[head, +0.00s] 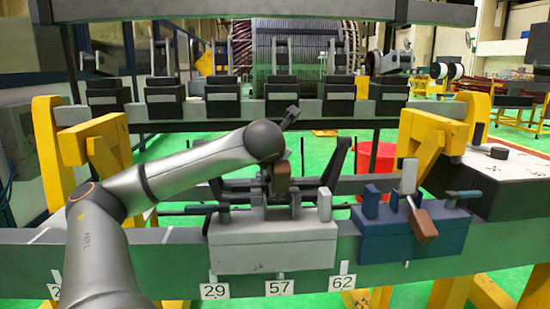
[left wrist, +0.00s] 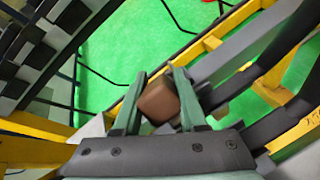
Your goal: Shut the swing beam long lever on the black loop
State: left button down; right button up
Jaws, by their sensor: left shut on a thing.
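The lever's brown handle (head: 281,177) stands up over the grey clamp block (head: 272,250) in the head view. My left gripper (head: 279,165) reaches down to it from above and is shut on it. In the left wrist view the brown handle (left wrist: 158,101) sits between the two fingers of my left gripper (left wrist: 157,92). The beam below the handle is mostly hidden. Dark bars (head: 338,157) rise behind the block; I cannot tell which of them belong to the black loop. My right gripper is not in view.
A blue clamp block (head: 412,240) with its own brown-handled lever (head: 423,222) stands close on the right. Yellow brackets (head: 437,140) flank the area. A red bucket (head: 376,157) stands behind.

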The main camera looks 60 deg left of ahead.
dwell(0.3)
pick_arm(q)
jog(key=shift+c, duration=2.4)
grip_release()
